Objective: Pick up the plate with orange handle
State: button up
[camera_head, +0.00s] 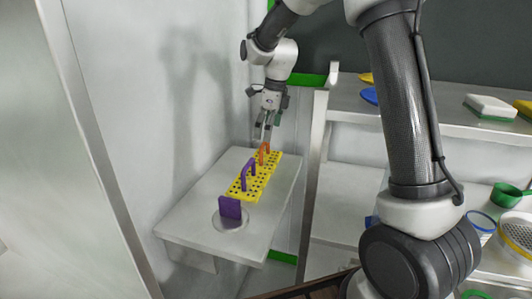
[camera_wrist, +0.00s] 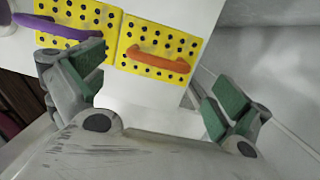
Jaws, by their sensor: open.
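The yellow perforated plate with the orange handle (camera_head: 272,160) lies at the far end of a pale wall shelf. In the wrist view this plate (camera_wrist: 152,34) is flat, with its orange handle (camera_wrist: 158,59) running across it. My gripper (camera_head: 265,130) is above the orange handle, pointing down. In the wrist view my gripper (camera_wrist: 158,85) has its two green-padded fingers spread wide, with nothing between the pads. The handle appears beyond the fingertips, between them and nearer the left finger. I see no contact with it.
A second yellow plate with a purple handle (camera_head: 245,187) lies right beside it. A purple block on a round base (camera_head: 230,208) stands nearer on the same shelf (camera_head: 195,218). A wall is close on the left. Racks (camera_head: 345,108) with other tools stand on the right.

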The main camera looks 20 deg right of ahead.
aim_at(265, 159)
jog(key=f, duration=0.5)
jog(key=a+f, duration=0.1)
jog(key=f, duration=0.1)
jog(key=shift+w+f, duration=0.25)
jog(key=shift+w, duration=0.05)
jog(key=shift+c, duration=0.4)
jog(key=c, duration=1.2)
jog(key=shift+o, duration=0.2)
jog(key=shift+r, duration=0.15)
